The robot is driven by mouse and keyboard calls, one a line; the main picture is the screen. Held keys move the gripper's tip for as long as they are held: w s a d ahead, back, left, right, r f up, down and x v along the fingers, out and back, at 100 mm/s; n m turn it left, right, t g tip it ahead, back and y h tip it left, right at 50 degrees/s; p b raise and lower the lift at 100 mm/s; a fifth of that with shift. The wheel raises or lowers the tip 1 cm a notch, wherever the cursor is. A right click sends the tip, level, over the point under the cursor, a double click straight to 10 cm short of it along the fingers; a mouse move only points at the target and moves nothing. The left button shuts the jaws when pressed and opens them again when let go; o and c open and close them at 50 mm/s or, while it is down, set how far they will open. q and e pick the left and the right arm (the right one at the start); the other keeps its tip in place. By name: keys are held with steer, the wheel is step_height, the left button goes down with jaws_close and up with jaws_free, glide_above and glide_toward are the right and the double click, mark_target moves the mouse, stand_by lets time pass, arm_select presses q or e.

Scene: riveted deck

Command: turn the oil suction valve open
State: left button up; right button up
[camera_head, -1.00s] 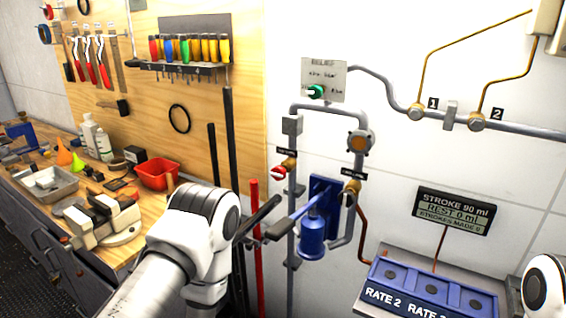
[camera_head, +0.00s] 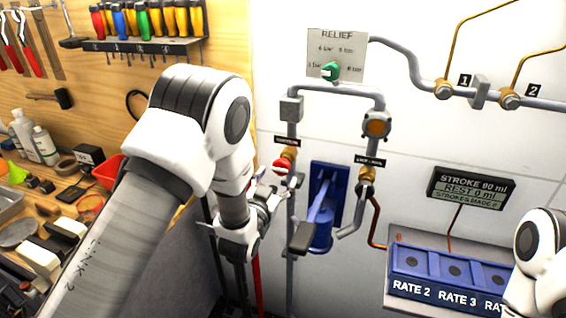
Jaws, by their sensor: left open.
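The suction valve, a red and white round handle (camera_head: 280,166) on a brass fitting, sits on the left vertical pipe under a small dark label whose lettering is too small to read surely. My left gripper (camera_head: 284,193) is just below this handle, open and empty, pointing right towards the pipe. I cannot tell whether a fingertip touches the pipe; a small gap shows between the gripper and the handle. My right gripper is out of the picture; only part of my right arm shows at the lower right edge.
A blue hand pump (camera_head: 321,233) with a dark-ended lever (camera_head: 301,237) stands right beside the gripper. A second valve (camera_head: 366,180) is on the right pipe. A green relief knob (camera_head: 330,70) is above. A blue rate box (camera_head: 448,274) and a display (camera_head: 472,190) are at right.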

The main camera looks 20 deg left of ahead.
mark_target(280, 170)
arm_select(q)
steer(key=w, duration=0.2)
steer(key=w+p, duration=0.1)
steer(key=w, duration=0.1)
steer(key=w+a+p, duration=0.1)
steer(key=w, duration=0.1)
steer(key=shift+w+f, duration=0.2)
steer(key=shift+f, duration=0.05)
steer(key=shift+w+d, duration=0.1)
steer(key=shift+d, duration=0.05)
steer(key=shift+d+r, duration=0.1)
steer(key=shift+d, duration=0.15)
steer(key=shift+a, duration=0.15)
steer(key=c, duration=1.2)
